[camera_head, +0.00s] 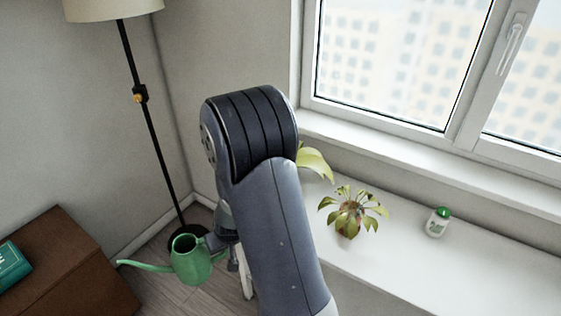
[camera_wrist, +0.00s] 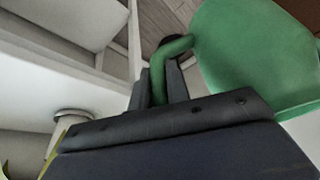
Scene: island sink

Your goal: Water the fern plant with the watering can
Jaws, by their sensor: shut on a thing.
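The green watering can (camera_head: 188,262) hangs in the air left of my arm, over the floor, with its long spout pointing left. My gripper (camera_head: 226,240) is mostly hidden behind my arm in the head view. In the wrist view, my gripper (camera_wrist: 160,88) is shut on the can's curved green handle, and the can's body (camera_wrist: 255,55) fills the upper right. A plant with drooping yellow-green leaves (camera_head: 348,212) stands on the white sill right of my arm. Another large-leaved plant (camera_head: 315,163) is partly hidden behind my arm. I cannot tell which is the fern.
A white and green bottle (camera_head: 437,222) stands on the white ledge (camera_head: 480,270) under the window. A floor lamp (camera_head: 150,130) stands in the corner behind the can. A brown cabinet (camera_head: 70,265) with a green book (camera_head: 12,265) is at the left.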

